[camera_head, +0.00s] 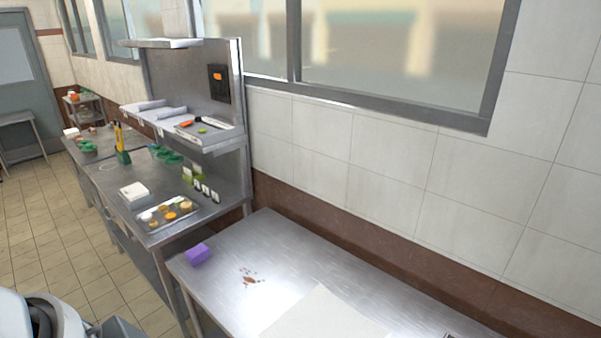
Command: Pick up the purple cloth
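The purple cloth (198,254) lies as a small folded block near the left corner of the steel table (300,254) in front of me. Nothing touches it.
A small reddish-brown spill (250,280) is on the table right of the cloth. A pale flat sheet (325,316) lies at the table's front. A steel counter (160,205) beyond holds a tray (170,215) of small items. A tiled wall (390,190) runs behind the table.

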